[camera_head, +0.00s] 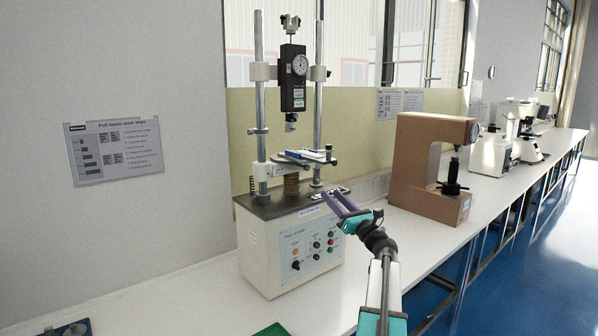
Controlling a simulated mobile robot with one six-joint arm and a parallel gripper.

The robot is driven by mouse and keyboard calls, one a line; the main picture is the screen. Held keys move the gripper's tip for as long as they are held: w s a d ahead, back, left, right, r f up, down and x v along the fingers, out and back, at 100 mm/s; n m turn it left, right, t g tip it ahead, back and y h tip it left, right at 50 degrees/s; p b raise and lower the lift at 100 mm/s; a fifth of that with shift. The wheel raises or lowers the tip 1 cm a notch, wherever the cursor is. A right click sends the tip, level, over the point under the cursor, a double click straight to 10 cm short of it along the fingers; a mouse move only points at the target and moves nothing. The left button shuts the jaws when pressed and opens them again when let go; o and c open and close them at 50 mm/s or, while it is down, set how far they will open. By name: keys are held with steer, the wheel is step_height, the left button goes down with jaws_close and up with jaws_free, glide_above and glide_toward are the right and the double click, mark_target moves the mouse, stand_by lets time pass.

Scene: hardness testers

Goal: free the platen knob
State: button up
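My gripper (334,195) has two purple fingers that stand apart with nothing visible between them. It is in front of the test stand's (254,241) right edge, below and to the right of the small platform (305,156). The platform, with blue and white parts, sits between the two columns, above a brown ribbed post (291,185). I cannot tell for sure which part is the platen knob. Several small knobs and buttons (317,244) are on the stand's front panel. A force gauge with a round dial (293,77) hangs above the platform.
A brown hardness tester (421,166) with a black spindle stands to the right on the white bench (205,272). Paler instruments (492,153) stand farther back. A green item (272,330) lies at the front edge.

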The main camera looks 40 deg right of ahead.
steer(key=shift+w+d+r, duration=0.2)
steer(key=shift+d+r, duration=0.05)
steer(key=shift+r, duration=0.05)
steer(key=p, duration=0.4)
glide_toward(308, 169)
steer(key=shift+x, duration=4)
jaws_close()
